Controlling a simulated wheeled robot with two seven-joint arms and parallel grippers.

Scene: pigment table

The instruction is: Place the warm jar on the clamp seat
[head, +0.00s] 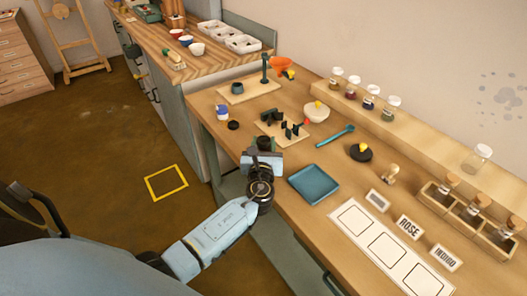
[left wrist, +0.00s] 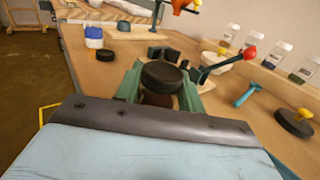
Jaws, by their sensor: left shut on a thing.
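My left gripper (head: 263,154) is shut on a jar with a dark round lid (head: 264,142) at the table's near edge. In the left wrist view the green fingers (left wrist: 160,95) close around the jar, whose black lid (left wrist: 162,76) faces up and whose brownish body shows only partly. The clamp seat, a small wooden board (head: 268,127) with black blocks (head: 290,130) and a red-knobbed lever (head: 307,122), lies just beyond the jar. In the left wrist view the red knob (left wrist: 249,53) is right of the jar. The jar appears apart from the clamp. My right gripper is not in view.
A blue-and-white pot (head: 222,112) and a black lid (head: 233,125) stand left of the clamp. A pale bowl (head: 316,112) is behind it. A teal tool (head: 335,136) and a teal tray (head: 314,198) lie to the right.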

